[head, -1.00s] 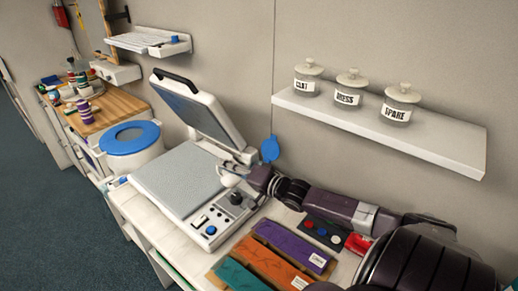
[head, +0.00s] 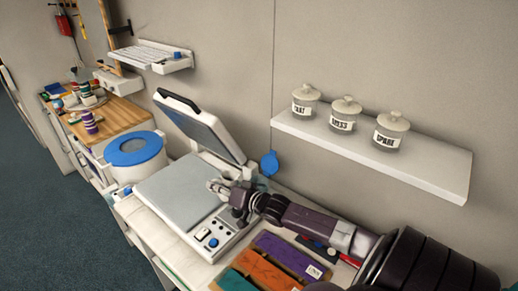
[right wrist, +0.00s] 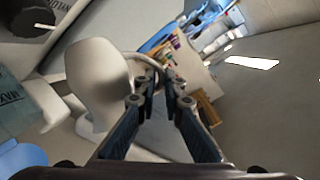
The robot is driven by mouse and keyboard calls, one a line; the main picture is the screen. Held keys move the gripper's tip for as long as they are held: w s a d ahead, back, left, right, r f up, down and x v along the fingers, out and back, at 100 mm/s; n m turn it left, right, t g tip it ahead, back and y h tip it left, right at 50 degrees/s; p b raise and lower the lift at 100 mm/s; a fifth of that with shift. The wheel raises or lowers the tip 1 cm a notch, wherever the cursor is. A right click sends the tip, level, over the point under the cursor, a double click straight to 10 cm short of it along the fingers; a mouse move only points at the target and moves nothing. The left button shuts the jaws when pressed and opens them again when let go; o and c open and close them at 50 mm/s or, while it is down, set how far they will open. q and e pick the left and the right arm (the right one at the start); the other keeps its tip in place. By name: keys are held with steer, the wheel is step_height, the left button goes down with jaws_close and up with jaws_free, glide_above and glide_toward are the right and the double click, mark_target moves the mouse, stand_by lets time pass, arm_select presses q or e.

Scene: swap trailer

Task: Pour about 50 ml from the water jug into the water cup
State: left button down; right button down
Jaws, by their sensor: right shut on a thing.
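My right gripper (head: 222,188) is over the control-panel corner of a grey flatbed machine. In the right wrist view the gripper (right wrist: 166,88) is shut on the thin curved handle of a white rounded vessel (right wrist: 101,77), which I take for the water jug. The jug's body is just left of the fingers in that view. Its opening and any water in it cannot be made out. In the head view the jug is too small and overlapped to tell apart from the fingers. I cannot pick out the water cup. My left gripper is not in view.
The machine (head: 170,193) has its lid (head: 203,122) raised. Purple (head: 290,255), orange and teal pieces lie in front. A white bin with a blue lid (head: 134,148) stands left. A wall shelf (head: 430,170) holds labelled jars. A wooden counter with bottles is far left.

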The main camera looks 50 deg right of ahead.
steer(key=shift+w+a+f+n+g+h+p, duration=0.25)
steer(key=shift+a+f+n+p, duration=0.15)
steer(key=shift+a+n, duration=0.1)
steer(key=shift+w+a+f+n+g+h+p, duration=0.15)
steer(key=shift+a+f+n+g+h+p, duration=0.15)
steer(key=shift+a+n+p, duration=0.15)
stand_by(0.8)
